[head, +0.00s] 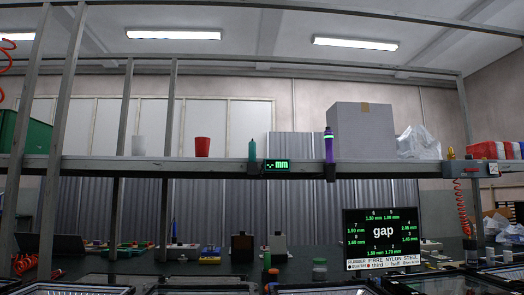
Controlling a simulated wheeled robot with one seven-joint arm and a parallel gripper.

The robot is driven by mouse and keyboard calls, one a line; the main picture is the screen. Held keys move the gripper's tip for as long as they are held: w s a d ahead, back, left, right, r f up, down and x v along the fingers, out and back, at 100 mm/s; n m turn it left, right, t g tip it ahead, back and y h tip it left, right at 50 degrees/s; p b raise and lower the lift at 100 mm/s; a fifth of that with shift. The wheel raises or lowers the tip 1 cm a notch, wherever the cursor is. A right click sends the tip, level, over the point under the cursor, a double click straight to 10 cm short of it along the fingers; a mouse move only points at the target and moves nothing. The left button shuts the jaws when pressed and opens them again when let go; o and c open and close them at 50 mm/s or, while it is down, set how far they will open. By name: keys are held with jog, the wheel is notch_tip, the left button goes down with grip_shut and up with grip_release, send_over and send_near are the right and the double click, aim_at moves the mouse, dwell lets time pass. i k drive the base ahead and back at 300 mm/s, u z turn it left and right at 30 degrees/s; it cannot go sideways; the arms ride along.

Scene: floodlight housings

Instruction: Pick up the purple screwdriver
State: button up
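A slim upright purple tool (329,148), which looks like the purple screwdriver, stands at the front edge of the raised shelf, right of the picture's middle. It has a pale band near its top and its lower end goes down past the shelf edge into a dark holder. My gripper is not in view.
The shelf (225,168) also bears a red cup (202,147), a teal upright tool (252,152), a green display (277,166), a large grey box (362,132) close behind the purple tool and a plastic bag (418,143). A gap monitor (383,235) stands below.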

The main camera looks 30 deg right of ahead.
aim_at(329, 136)
jog(key=z, duration=2.75)
jog(key=k, duration=0.8)
jog(key=u, duration=1)
jog(key=i, duration=1)
